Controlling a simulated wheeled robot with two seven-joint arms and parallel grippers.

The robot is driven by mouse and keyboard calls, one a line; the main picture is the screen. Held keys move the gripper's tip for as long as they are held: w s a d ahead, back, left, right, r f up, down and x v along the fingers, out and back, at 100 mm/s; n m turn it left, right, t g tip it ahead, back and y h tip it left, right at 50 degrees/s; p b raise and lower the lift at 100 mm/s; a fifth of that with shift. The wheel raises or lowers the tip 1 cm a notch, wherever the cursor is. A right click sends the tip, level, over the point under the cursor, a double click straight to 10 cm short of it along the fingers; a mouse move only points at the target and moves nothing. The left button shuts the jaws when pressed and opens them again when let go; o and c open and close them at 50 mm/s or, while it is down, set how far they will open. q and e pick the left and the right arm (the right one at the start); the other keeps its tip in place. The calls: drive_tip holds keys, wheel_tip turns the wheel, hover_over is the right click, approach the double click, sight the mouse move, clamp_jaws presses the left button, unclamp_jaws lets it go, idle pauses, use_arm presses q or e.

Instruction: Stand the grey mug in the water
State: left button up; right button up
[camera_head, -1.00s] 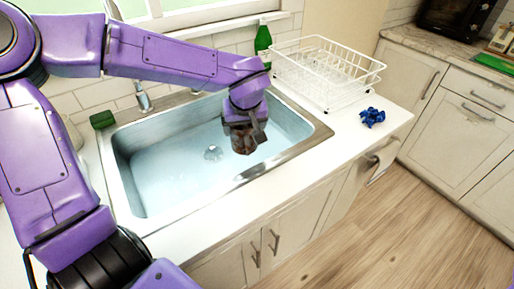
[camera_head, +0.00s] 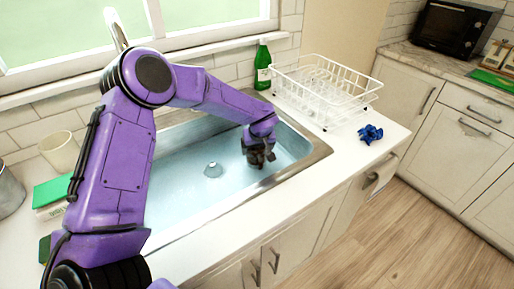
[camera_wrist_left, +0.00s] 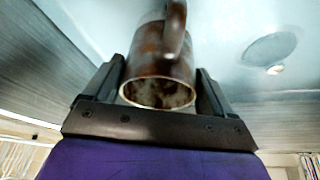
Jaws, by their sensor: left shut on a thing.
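The grey mug (camera_wrist_left: 165,55) looks dark brownish grey and stained in the left wrist view. Its open mouth faces the wrist camera, and its handle shows at the top. My left gripper (camera_wrist_left: 160,75) is shut on it, one finger on each side. In the head view, my left gripper (camera_head: 257,153) is low inside the right part of the sink (camera_head: 303,160), with the mug (camera_head: 256,161) mostly hidden by the fingers. Pale blue water (camera_head: 190,190) lies in the sink. I cannot tell whether the mug touches the bottom. My right gripper is out of view.
A drain (camera_head: 213,169) lies left of the mug. A white dish rack (camera_head: 322,88) and a green bottle (camera_head: 262,66) stand behind and right. A blue crumpled thing (camera_head: 370,133) lies on the counter. A pale cup (camera_head: 60,152) and a faucet (camera_head: 116,32) are at left.

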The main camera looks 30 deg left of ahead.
use_arm(q)
drive_tip(key=shift+s, duration=0.1)
drive_tip(key=o, duration=1.1)
drive_tip(key=shift+f, duration=0.1)
drive_tip(key=shift+d+r, duration=0.1)
drive_tip(key=shift+r, duration=0.25)
drive_tip(key=v, duration=1.1)
drive_tip(key=shift+s+r, duration=0.15)
drive_tip(key=shift+r, duration=0.15)
